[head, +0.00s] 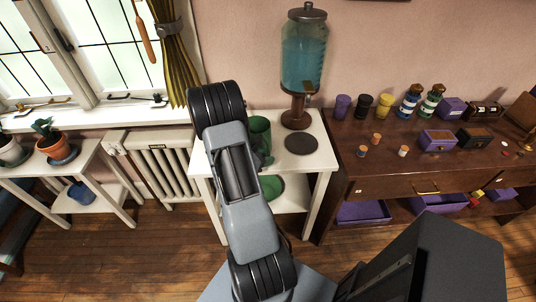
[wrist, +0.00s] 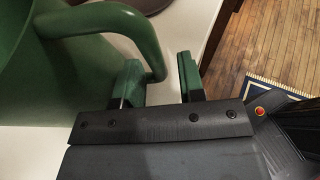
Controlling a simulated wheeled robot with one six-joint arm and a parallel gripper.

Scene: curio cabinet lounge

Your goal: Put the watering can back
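The green watering can (head: 261,134) stands on the white side table's top, partly hidden by my arm in the head view. In the wrist view its body (wrist: 40,75) fills the left side, and its curved green handle (wrist: 135,22) reaches toward my gripper. My gripper (wrist: 160,72) is open, its two fingers apart. The lower part of the handle appears in the gap, nearer the left finger; I cannot tell whether it touches. In the head view my arm hides the gripper.
A dark round mat (head: 301,144) lies on the side table (head: 322,160), near a glass dispenser (head: 303,62) of blue liquid. A green disc (head: 272,187) is on the shelf below. A brown sideboard (head: 355,170) with jars and boxes stands right; a radiator (head: 172,172) stands left.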

